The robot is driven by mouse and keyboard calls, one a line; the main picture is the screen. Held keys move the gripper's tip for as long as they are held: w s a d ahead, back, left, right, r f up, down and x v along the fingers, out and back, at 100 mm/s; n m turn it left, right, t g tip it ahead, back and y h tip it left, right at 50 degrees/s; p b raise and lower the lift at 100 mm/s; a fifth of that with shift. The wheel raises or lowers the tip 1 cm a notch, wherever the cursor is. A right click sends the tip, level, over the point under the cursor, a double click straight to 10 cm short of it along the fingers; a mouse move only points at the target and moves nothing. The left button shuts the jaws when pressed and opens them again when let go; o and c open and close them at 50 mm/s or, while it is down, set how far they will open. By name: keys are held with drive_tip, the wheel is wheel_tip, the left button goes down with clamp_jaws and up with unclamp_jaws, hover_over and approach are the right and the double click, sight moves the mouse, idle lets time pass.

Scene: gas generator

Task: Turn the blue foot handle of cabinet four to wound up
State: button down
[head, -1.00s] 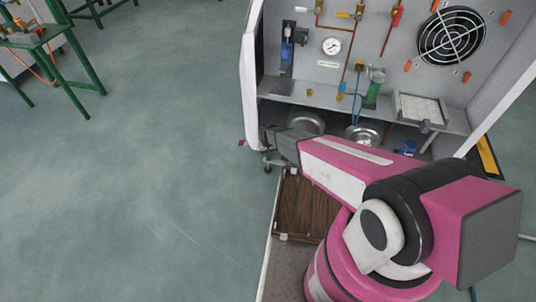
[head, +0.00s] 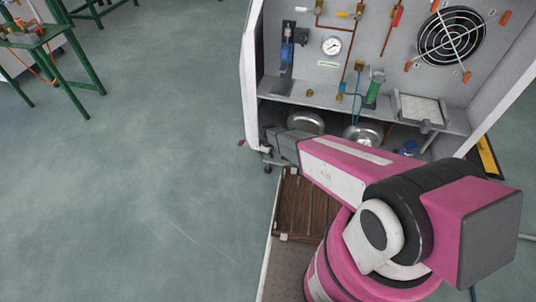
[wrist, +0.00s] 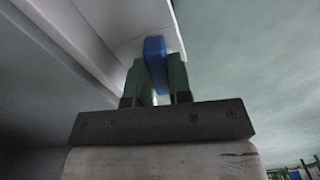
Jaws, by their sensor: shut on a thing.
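The blue foot handle (wrist: 155,49) shows in the wrist view as a short upright bar between the green fingers of my gripper (wrist: 157,80). The fingers are shut on it, one on each side. Its upper end stands out above the fingertips, close under the pale cabinet edge. In the head view my pink arm reaches to the lower left corner of the open cabinet (head: 365,112). There my gripper and the handle are hidden behind the arm and the cabinet side.
The cabinet holds a gauge (head: 332,45), a fan (head: 452,37), copper pipes and round metal vessels (head: 363,134) low down. A green-legged table (head: 62,60) stands at the far left. The grey-green floor (head: 150,170) between is clear.

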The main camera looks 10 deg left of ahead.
drive_tip(key=shift+n, duration=1)
drive_tip(key=c, duration=1)
unclamp_jaws()
drive_tip(key=shift+c, duration=0.2)
wheel_tip(320, 180, up, 11)
drive_tip(key=shift+f, duration=0.1)
